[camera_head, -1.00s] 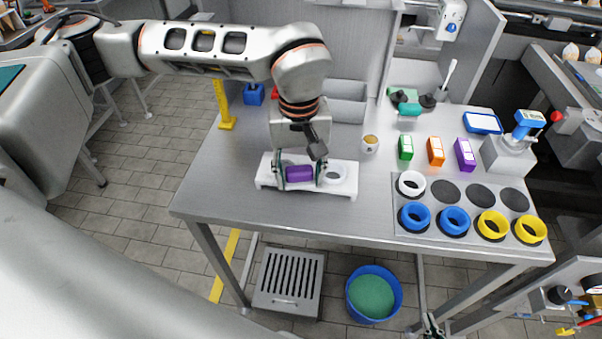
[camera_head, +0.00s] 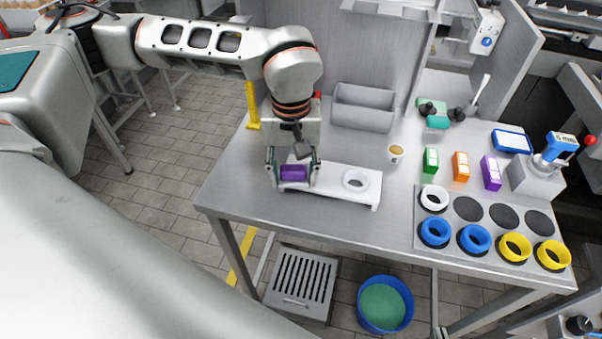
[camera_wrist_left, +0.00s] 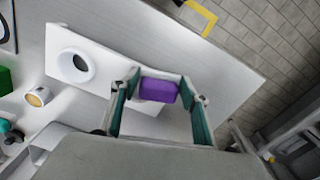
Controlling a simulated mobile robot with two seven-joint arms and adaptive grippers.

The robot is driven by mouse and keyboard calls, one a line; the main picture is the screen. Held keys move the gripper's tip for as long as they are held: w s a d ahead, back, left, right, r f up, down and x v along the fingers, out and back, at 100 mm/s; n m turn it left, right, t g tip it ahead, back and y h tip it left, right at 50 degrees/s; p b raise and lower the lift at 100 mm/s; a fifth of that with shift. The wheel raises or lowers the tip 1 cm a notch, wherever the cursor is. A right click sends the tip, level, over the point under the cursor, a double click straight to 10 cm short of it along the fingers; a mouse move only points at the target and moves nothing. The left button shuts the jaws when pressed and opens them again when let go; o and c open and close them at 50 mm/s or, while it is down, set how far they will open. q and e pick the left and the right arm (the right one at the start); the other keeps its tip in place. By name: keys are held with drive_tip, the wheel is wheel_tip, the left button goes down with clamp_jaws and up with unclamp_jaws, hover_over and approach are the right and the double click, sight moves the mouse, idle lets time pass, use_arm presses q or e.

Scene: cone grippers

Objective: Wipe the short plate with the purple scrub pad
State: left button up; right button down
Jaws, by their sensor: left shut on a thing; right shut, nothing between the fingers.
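The purple scrub pad (camera_head: 293,173) is between the fingers of my left gripper (camera_head: 293,175), which is shut on it. The pad also shows in the left wrist view (camera_wrist_left: 158,90). A low white plate on short feet (camera_head: 330,190) lies near the table's front left. The pad is at the plate's left end; I cannot tell whether it touches the surface. A white ring (camera_head: 355,181) sits on the plate's right part, apart from the gripper, and also shows in the left wrist view (camera_wrist_left: 76,65). The gripper hides part of the plate's left end. My right gripper is not in view.
A small cup (camera_head: 395,155) stands right of the plate. Green (camera_head: 430,161), orange (camera_head: 460,166) and purple (camera_head: 491,172) boxes stand farther right, behind a panel (camera_head: 425,220) with coloured rings. A grey bin (camera_head: 363,108) stands behind. The table's front middle is clear.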

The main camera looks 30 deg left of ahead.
use_arm(q)
drive_tip(key=shift+s+a+f, duration=0.1)
drive_tip(key=shift+s+a, duration=0.1)
drive_tip(key=shift+a, duration=0.6)
drive_tip(key=shift+s+a+f, duration=0.1)
drive_tip(key=shift+s+a, duration=0.1)
drive_tip(key=shift+a, duration=0.6)
drive_tip(key=shift+r+p, duration=2.55)
drive_tip(key=shift+r, duration=0.55)
drive_tip(key=shift+r, duration=1.45)
